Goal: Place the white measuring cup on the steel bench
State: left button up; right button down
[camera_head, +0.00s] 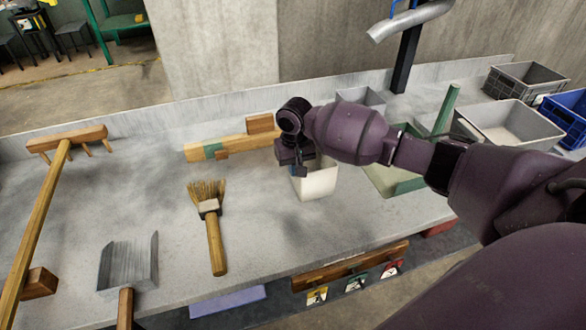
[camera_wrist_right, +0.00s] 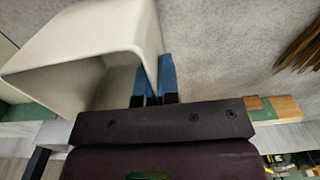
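The white measuring cup (camera_head: 317,184) is a square-sided cup in the middle of the head view, partly hidden by my right gripper (camera_head: 301,171). In the right wrist view the cup (camera_wrist_right: 85,35) fills the upper left, its open mouth facing the camera. The blue fingers of the right gripper (camera_wrist_right: 155,82) sit on both sides of the cup's wall, close together, and look shut on it. The cup is over the grey bench top (camera_head: 375,225); whether its base touches the bench I cannot tell. My left gripper is not in view.
A hand brush (camera_head: 213,230), a metal dustpan (camera_head: 128,264) and a wooden rake (camera_head: 50,200) lie to the left. A wooden block piece (camera_head: 232,146) lies behind. A green bin (camera_head: 395,182), a pale tray (camera_head: 510,122) and crates (camera_head: 525,80) stand right.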

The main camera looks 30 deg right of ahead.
jog(key=shift+f, duration=0.1)
jog(key=shift+f, duration=0.1)
jog(key=c, duration=1.4)
grip_release()
jog(key=shift+o, duration=0.2)
